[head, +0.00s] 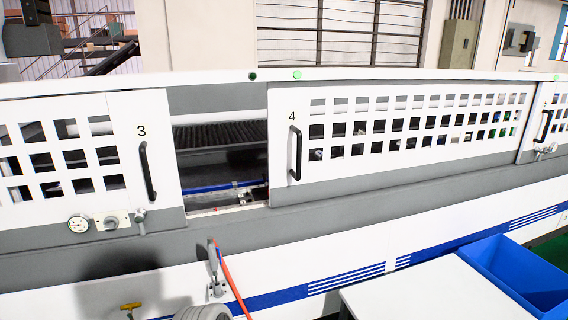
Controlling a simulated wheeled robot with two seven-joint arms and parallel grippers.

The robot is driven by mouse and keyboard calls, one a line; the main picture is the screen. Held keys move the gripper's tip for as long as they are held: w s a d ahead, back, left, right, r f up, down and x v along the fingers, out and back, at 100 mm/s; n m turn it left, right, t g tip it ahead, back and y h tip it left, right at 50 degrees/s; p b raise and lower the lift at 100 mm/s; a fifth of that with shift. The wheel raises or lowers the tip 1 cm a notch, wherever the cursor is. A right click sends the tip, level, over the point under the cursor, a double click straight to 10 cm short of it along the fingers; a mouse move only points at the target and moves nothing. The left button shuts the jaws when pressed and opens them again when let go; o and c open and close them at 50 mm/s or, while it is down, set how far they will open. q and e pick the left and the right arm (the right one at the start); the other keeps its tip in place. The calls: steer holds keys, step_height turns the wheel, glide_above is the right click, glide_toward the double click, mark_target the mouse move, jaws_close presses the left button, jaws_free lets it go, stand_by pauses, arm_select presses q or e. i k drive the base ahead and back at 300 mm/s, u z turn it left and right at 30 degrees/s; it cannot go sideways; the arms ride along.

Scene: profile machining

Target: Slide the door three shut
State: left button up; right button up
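Door three (158,150) is the white, grid-windowed panel on the left, marked "3", with a black vertical handle (148,172) near its right edge. To its right is an open gap (220,150) showing the dark machine inside and a blue strip. Door four (283,140), marked "4", borders the gap on the right and has its own black handle (295,153). Door three's right edge is apart from door four's left edge.
A grey fitting with an orange hose (229,280) stands out from the lower front. A white table (425,295) and a blue bin (515,272) are at the lower right.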

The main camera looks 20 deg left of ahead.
mark_target(143, 137)
steer(key=u, duration=2.25)
steer(key=k, duration=0.6)
steer(key=z, duration=0.85)
steer(key=i, duration=1.25)
steer(key=u, duration=0.25)
